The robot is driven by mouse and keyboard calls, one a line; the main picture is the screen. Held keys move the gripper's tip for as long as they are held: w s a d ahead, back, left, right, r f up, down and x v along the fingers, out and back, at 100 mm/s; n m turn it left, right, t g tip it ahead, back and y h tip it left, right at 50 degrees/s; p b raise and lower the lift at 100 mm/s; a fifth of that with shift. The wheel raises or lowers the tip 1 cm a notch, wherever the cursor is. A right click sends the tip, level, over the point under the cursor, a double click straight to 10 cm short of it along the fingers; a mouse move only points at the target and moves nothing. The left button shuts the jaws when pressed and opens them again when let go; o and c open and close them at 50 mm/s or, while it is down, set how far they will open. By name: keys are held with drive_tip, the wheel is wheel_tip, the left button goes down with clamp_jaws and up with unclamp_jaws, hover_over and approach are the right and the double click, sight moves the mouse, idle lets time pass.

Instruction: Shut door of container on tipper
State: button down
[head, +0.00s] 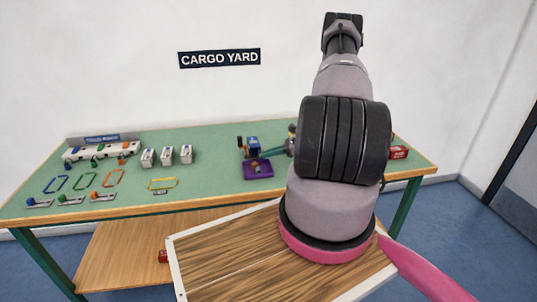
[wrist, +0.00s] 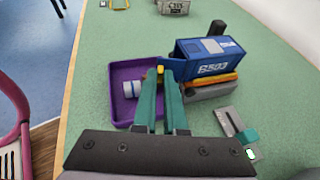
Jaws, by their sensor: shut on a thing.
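In the wrist view a blue container (wrist: 207,58) marked B503 lies on the orange and grey tipper (wrist: 210,88). In the head view the container (head: 251,146) stands near the table's middle, behind a purple tray (head: 257,170). My gripper (wrist: 161,74) has its teal fingers closed around a small yellow piece (wrist: 160,69) just left of the container's left end, by the tray's edge. I cannot tell whether this piece belongs to the door. The door's angle is not clear. In the head view my arm hides part of the gripper.
The purple tray in the wrist view (wrist: 122,77) holds a white and blue cylinder (wrist: 130,89). A grey plate with a teal block (wrist: 240,128) lies right of my fingers. Several grey boxes (head: 167,156) and coloured frames (head: 86,180) stand left; a red box (head: 397,152) is right.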

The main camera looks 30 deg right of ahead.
drive_tip(key=a+m+t+h, duration=0.1)
drive_tip(key=m+t, duration=0.1)
drive_tip(key=a+m+t+h, duration=0.1)
drive_tip(key=m+h, duration=0.1)
drive_tip(key=shift+s+t+h, duration=0.15)
drive_tip(key=shift+t+h, duration=0.15)
drive_tip(key=shift+t, duration=0.1)
drive_tip(key=m+h, duration=0.1)
drive_tip(key=a+m+t+h, duration=0.1)
drive_tip(key=m+h, duration=0.2)
drive_tip(key=shift+w+a+t, duration=0.2)
drive_tip(key=shift+a+t, duration=0.2)
drive_tip(key=m+h, duration=0.1)
drive_tip(key=a+m+h, duration=0.1)
drive_tip(key=shift+w+m+t+h, duration=0.3)
drive_tip(key=shift+w+m+h, duration=0.05)
drive_tip(key=shift+m+h, duration=0.05)
drive_tip(key=shift+w+a+m+h, duration=0.15)
drive_tip(key=shift+w+m+h, duration=0.2)
drive_tip(key=shift+m+h, duration=0.65)
drive_tip(key=shift+w+a+m+h, duration=0.15)
drive_tip(key=shift+w+m+h, duration=0.15)
drive_tip(key=shift+m+h, duration=0.7)
drive_tip(key=shift+h, duration=0.3)
drive_tip(key=c, duration=1)
unclamp_jaws()
drive_tip(key=shift+o, duration=0.2)
